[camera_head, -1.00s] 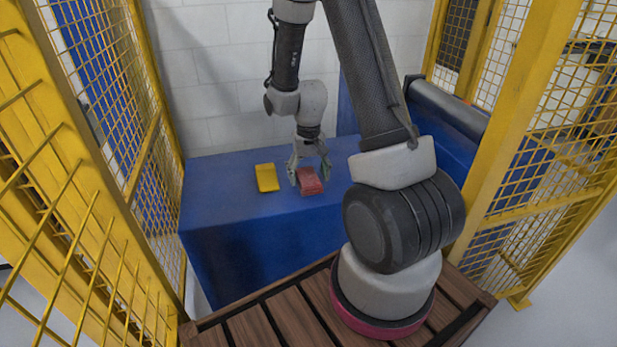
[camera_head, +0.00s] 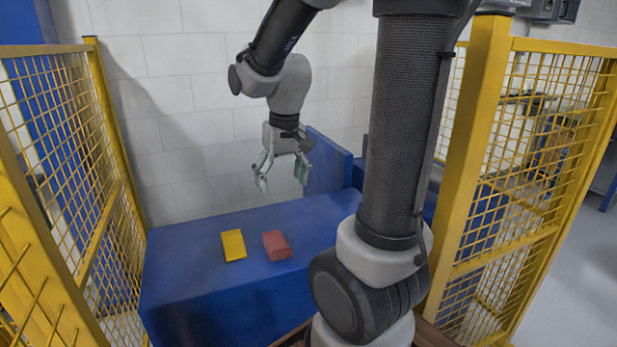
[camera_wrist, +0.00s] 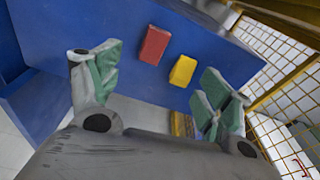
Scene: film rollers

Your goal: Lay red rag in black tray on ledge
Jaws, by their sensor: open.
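The folded red rag (camera_head: 277,245) lies on the blue ledge (camera_head: 190,285), just right of a yellow rag (camera_head: 233,245). My gripper (camera_head: 282,180) hangs above and behind the red rag, open and empty, its fingers clear of the ledge. In the wrist view my open gripper (camera_wrist: 160,85) has its two green-padded fingers spread wide. The red rag (camera_wrist: 154,45) and the yellow rag (camera_wrist: 183,71) both show beyond and between the fingers. I cannot make out a black tray in either current view.
Yellow mesh fencing (camera_head: 110,180) stands close on the left, and more yellow fencing (camera_head: 520,190) stands on the right. A white block wall (camera_head: 180,100) is behind the ledge. The ledge top is bare around the two rags.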

